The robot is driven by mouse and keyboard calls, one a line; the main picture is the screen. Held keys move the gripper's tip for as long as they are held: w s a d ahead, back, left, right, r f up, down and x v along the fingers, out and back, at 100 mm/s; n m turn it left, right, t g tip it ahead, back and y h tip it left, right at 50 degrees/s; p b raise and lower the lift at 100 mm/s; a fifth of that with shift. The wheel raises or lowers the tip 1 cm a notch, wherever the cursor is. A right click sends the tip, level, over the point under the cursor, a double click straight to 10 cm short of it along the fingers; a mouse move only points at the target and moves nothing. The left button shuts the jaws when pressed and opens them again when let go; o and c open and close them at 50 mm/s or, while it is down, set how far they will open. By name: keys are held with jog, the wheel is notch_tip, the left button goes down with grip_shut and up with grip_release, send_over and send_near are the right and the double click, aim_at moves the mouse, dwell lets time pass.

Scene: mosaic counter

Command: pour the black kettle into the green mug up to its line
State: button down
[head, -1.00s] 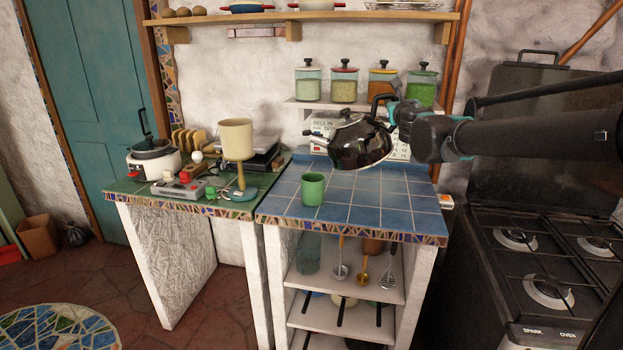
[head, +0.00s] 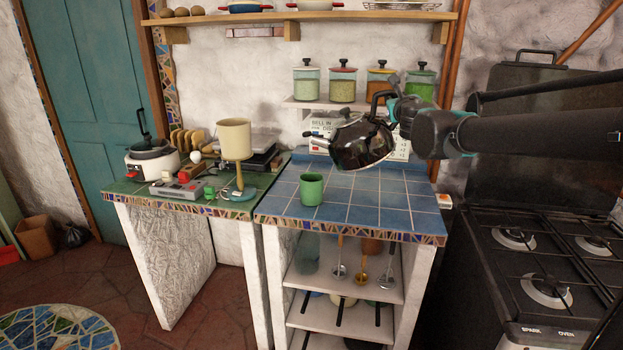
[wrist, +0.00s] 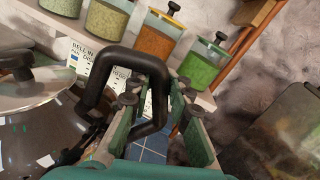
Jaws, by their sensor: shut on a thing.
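The black kettle (head: 362,146) hangs in the air above the blue tiled counter, tilted with its spout toward the left. My gripper (head: 395,106) is shut on the kettle's handle, to the right of its body. In the wrist view the black handle (wrist: 97,84) passes between my gripper's fingers (wrist: 170,110), and the kettle's shiny body (wrist: 35,120) is at the left. The green mug (head: 312,189) stands upright on the counter, below and left of the kettle, apart from it. The inside of the mug, its line and any liquid cannot be made out.
The blue tiled counter (head: 385,208) is clear around the mug. Several glass jars (head: 342,85) stand on a shelf behind the kettle. A green counter at the left holds a cream cup-shaped appliance (head: 234,140) and a cooker (head: 152,162). A black stove (head: 540,260) is at the right.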

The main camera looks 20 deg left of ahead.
aim_at(387, 94)
jog(key=shift+s+a+r+n, duration=0.2)
jog(key=shift+a+r+n, duration=0.1)
jog(key=shift+a, duration=0.15)
jog(key=shift+s+a+r+n, duration=0.15)
jog(key=shift+a+n, duration=0.15)
jog(key=shift+a, duration=0.2)
jog(key=shift+s+a+r+n, duration=0.2)
jog(key=shift+a+r+n, duration=0.1)
jog(key=shift+a, duration=0.15)
jog(key=shift+d, duration=0.1)
jog(key=shift+w, duration=0.1)
jog(key=shift+w+d, duration=0.3)
jog(key=shift+d, duration=0.25)
jog(key=shift+w+d, duration=0.25)
jog(key=shift+d, duration=0.25)
jog(key=shift+w+d+f+m, duration=0.2)
jog(key=shift+d+m, duration=0.1)
jog(key=shift+d, duration=0.15)
jog(key=shift+w+d+f+m, duration=0.15)
jog(key=shift+d+f+m, duration=0.15)
jog(key=shift+d, duration=0.15)
jog(key=shift+w+d+f+m, duration=0.2)
jog(key=shift+d+m, duration=0.1)
jog(key=shift+d, duration=0.15)
dwell(0.9)
